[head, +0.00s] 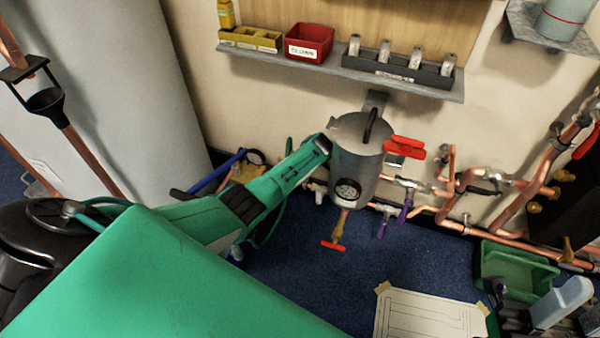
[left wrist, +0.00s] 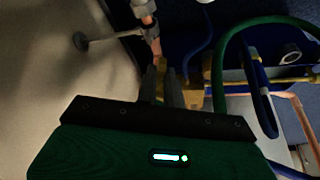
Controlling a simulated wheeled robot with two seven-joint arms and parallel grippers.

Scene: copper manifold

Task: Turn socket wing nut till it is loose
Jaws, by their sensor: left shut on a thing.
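In the left wrist view my left gripper (left wrist: 165,82) has its grey fingers closed on a small brass-coloured piece (left wrist: 162,66), which appears to be the socket wing nut. The piece is largely hidden by the fingers and the view is dark. It sits just below the end of a copper pipe (left wrist: 153,43) with a grey fitting. In the head view my green left arm reaches from the lower left to the grey canister; its fingertips and the wing nut cannot be made out there. My right gripper is not in view.
A grey canister (head: 357,165) with a gauge and red handles stands close to my left arm. Copper pipes (head: 510,200) run along the wall at right. A green hose (left wrist: 228,45) curves close to the left gripper. A shelf (head: 340,75) with bins hangs above.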

